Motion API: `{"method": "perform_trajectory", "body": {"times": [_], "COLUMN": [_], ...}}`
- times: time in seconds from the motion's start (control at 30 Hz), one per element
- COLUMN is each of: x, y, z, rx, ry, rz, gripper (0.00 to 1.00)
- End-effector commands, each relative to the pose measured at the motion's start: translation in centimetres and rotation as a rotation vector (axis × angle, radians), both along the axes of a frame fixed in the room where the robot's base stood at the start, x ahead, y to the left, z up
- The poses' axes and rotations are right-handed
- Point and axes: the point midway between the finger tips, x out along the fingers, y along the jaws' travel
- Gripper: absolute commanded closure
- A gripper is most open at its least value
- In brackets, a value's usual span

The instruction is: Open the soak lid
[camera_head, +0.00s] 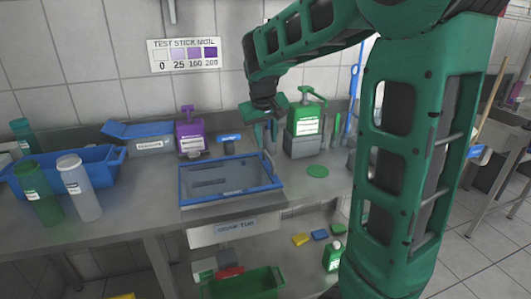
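The soak tub is set into the steel counter, with a white label (235,227) on its front. A blue-framed grey lid (230,196) lies flat over it and looks closed. A dark slot-like shape shows on or through its grey panel. My gripper (266,139) points down above the counter, behind the lid's back right corner. Its two fingers look slightly apart, with nothing clearly held between them. A thin grey upright shape stands close below the fingers; I cannot tell whether they touch it.
A green pump bottle (305,120) stands on a grey block right of my gripper, with a green disc (317,171) in front. A purple bottle (190,137) and a blue-lidded box (145,138) stand at the back left. Two bottles and a blue bin (105,158) stand farther left.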

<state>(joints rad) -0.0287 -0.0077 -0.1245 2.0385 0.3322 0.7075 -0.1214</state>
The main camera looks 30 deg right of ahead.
Motion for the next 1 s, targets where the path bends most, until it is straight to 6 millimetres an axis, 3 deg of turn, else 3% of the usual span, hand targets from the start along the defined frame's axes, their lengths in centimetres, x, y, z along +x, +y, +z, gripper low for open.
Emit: {"method": "perform_trajectory", "body": {"times": [0.2, 0.4, 0.83, 0.97, 1.0], "x": [1.1, 1.9, 2.2, 2.2, 2.2], "y": [-1.1, -1.8, -2.0, -2.0, -2.0], "z": [-3.7, -5.8, -6.6, -6.6, -6.6], "rx": [0.001, 0.001, 0.001, 0.001, 0.001], "ry": [0.004, 0.003, 0.001, 0.001, 0.001], "rz": [0.0, -0.001, 0.0, 0.0, 0.0], "gripper": [0.71, 0.71, 0.71, 0.99, 1.0]}}
